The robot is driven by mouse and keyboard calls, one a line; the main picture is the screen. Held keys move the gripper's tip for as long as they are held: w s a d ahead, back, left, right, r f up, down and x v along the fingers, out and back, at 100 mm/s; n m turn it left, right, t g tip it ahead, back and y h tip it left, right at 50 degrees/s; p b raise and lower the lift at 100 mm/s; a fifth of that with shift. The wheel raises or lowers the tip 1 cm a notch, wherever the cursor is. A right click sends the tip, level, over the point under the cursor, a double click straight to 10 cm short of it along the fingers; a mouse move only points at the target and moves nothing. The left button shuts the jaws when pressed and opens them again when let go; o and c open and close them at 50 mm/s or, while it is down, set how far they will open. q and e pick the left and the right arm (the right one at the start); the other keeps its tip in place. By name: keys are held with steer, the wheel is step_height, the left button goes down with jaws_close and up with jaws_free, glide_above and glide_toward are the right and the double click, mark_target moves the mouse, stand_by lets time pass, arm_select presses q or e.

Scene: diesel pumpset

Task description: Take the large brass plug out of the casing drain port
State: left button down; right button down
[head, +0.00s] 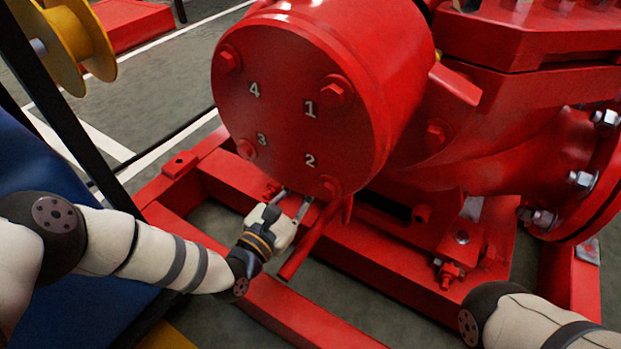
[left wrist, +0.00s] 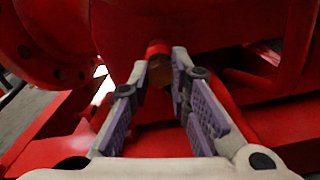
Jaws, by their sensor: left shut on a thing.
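In the left wrist view the large brass plug (left wrist: 160,71) shows as a dull brown piece between my fingertips, just below the short red drain port (left wrist: 157,48). My left gripper (left wrist: 163,72) is shut on it. I cannot tell whether the plug is seated in the port or clear of it. In the head view my left gripper (head: 293,205) reaches under the lower edge of the round red casing (head: 290,105), and the plug is hidden there. My right arm shows at the lower right, but its gripper is out of the picture.
A red pipe (head: 308,243) slants down close to the right of my left gripper. Red base-frame rails (head: 285,312) run below it. A bolted red flange (head: 590,180) stands at the right. A yellow reel (head: 75,45) is at the upper left.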

arm_select(q)
steer(key=shift+p+v, duration=0.5)
steer(key=shift+v, duration=0.3)
stand_by(0.5)
steer(key=p+v, duration=0.2)
steer(key=v, duration=0.2)
steer(key=shift+s+a, duration=0.25)
steer(key=shift+s, duration=0.1)
stand_by(0.5)
